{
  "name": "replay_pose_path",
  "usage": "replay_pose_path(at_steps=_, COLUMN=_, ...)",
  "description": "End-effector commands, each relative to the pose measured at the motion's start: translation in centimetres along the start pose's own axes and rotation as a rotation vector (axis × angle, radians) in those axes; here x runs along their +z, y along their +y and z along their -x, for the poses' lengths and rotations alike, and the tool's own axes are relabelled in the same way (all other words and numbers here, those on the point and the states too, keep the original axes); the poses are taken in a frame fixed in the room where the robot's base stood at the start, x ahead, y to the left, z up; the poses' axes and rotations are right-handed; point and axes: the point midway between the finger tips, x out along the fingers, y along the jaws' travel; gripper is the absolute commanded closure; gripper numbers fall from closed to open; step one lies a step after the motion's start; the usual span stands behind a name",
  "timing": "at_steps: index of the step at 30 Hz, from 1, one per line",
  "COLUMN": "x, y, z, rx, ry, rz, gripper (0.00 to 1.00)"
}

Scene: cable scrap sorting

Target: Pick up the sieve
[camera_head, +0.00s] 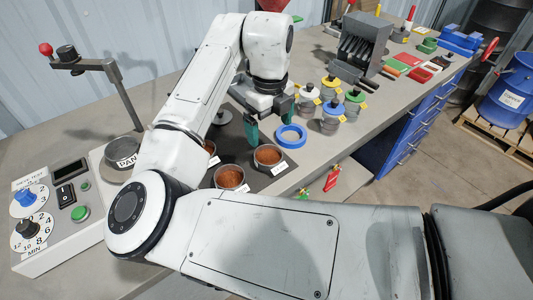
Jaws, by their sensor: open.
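A round blue ring (290,136), which looks like the sieve, lies flat on the grey bench beside the dark mat. Its mesh is too small to make out. My gripper (269,130) points down just left of the ring, its two green fingers apart with nothing seen between them. The right finger is close to the ring's upper left edge; I cannot tell whether they touch.
Cups of brown granules (268,156) stand on the mat below my gripper. Several pots with coloured knobbed lids (332,111) stand right of the ring. A pan (122,152) and control panel (45,215) are at left. A grey rack (360,42) stands behind.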

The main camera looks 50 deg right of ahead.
Motion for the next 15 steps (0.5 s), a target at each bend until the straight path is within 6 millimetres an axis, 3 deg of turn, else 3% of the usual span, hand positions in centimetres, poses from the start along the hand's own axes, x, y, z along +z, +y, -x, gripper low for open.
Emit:
replay_pose_path(at_steps=4, x=0.1, y=0.9, z=-0.6, rx=0.027, ry=0.014, rz=-0.035, gripper=0.00)
replay_pose_path(at_steps=15, x=0.0, y=0.9, z=-5.3, rx=0.025, ry=0.013, rz=-0.036, gripper=0.00)
